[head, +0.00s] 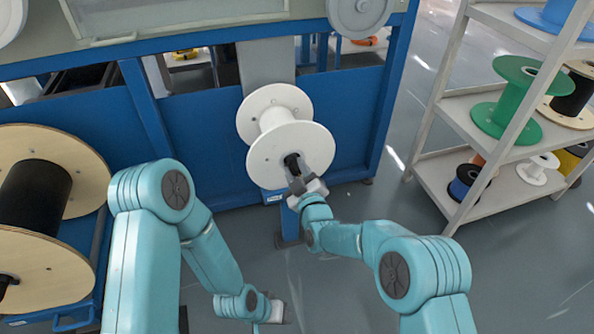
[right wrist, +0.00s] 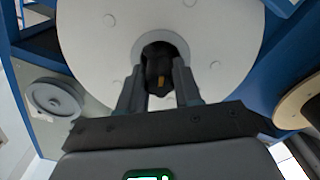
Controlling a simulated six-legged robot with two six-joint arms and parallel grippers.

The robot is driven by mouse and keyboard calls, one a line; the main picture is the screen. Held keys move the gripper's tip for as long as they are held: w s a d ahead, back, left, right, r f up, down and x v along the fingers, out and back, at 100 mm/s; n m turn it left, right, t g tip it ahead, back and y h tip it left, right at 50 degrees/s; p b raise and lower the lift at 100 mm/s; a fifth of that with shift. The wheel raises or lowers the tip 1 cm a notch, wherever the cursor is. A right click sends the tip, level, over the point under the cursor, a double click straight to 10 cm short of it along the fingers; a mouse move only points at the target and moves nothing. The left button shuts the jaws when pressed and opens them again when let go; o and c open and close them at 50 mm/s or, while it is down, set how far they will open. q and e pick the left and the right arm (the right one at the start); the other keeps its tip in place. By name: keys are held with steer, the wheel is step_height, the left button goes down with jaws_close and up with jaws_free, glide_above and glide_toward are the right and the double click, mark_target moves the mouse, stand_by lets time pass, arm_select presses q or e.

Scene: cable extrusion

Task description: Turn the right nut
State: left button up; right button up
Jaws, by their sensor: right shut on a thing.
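A dark nut (head: 291,160) sits at the centre of the white spool (head: 265,160) on the blue machine frame. In the right wrist view the nut (right wrist: 158,66) is black, with a small yellow mark on it. My right gripper (head: 294,170) reaches the spool's front face. In the right wrist view the two fingers of the right gripper (right wrist: 158,88) stand on either side of the nut, shut on it. My left gripper (head: 274,310) hangs low over the floor, away from the spool. Its fingers are too small to read.
A large wooden-flanged spool (head: 75,165) with black cable stands at the left. A grey shelf (head: 440,170) at the right carries a green spool (head: 515,95) and several others. The blue frame (head: 385,95) runs behind the white spool. Open floor (head: 350,290) lies in front.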

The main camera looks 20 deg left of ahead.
steer(key=m, duration=0.4)
steer(key=shift+f+m, duration=0.15)
steer(key=shift+m, duration=0.15)
steer(key=m, duration=0.3)
steer(key=shift+m, duration=0.3)
steer(key=m, duration=0.4)
steer(key=shift+m, duration=0.3)
steer(key=m, duration=0.3)
steer(key=shift+m, duration=0.3)
steer(key=m, duration=0.5)
steer(key=shift+f, duration=0.1)
steer(key=m, duration=0.6)
steer(key=shift+s, duration=0.1)
steer(key=o, duration=1)
